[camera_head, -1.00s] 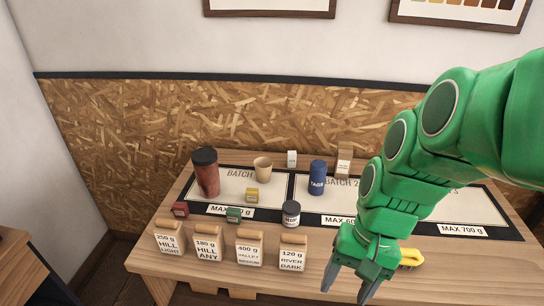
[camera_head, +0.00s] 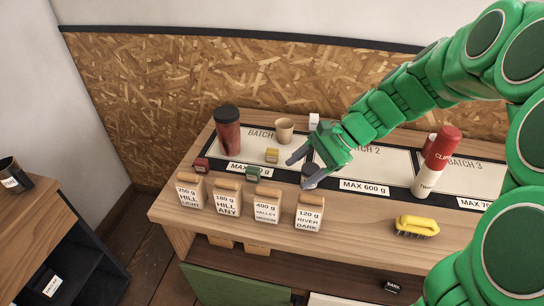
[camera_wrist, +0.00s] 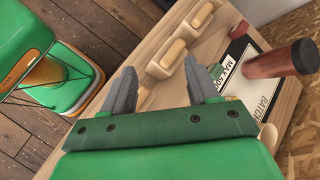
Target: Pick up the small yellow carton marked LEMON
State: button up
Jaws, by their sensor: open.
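A small yellow carton (camera_head: 272,155) stands on the batch 1 panel of the table, in front of the paper cup; its marking is too small to read. My gripper (camera_head: 298,174) is open and empty, to the right of the carton and nearer the front, with its fingers pointing left. In the wrist view my open gripper (camera_wrist: 160,68) has nothing between its fingers. I cannot make out the yellow carton in that view.
Near the carton are a green carton (camera_head: 254,174), a dark red carton (camera_head: 201,165), a red-brown tumbler (camera_head: 228,132) and a paper cup (camera_head: 285,130). Several labelled bean bags (camera_head: 268,204) line the front edge. A yellow brush (camera_head: 417,226) lies at right, near a red-and-white bottle (camera_head: 436,162).

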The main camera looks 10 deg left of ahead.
jog(key=w+a+f+m+t+y, duration=0.1)
jog(key=w+a+f+m+y, duration=0.15)
jog(key=w, duration=0.35)
jog(key=w+a+f+m+y, duration=0.1)
jog(key=w+f+m, duration=0.2)
jog(key=w, duration=0.3)
jog(key=m+t+y, duration=0.2)
jog(key=m, duration=0.3)
send_near(273, 151)
jog(key=shift+s+a+f+h, duration=0.1)
jog(key=shift+a+f+h, duration=0.05)
jog(key=shift+f+h, duration=0.1)
jog(key=x, duration=0.6)
jog(key=shift+a, duration=0.1)
jog(key=shift+r+x, duration=0.15)
jog(key=shift+x, duration=1.25)
jog(key=shift+r+x, duration=0.15)
jog(key=shift+x, duration=1.3)
jog(key=shift+w+a, duration=0.1)
jog(key=shift+w, duration=0.15)
jog(key=c, duration=1)
jog(key=shift+r, duration=0.1)
jog(key=shift+c, duration=0.2)
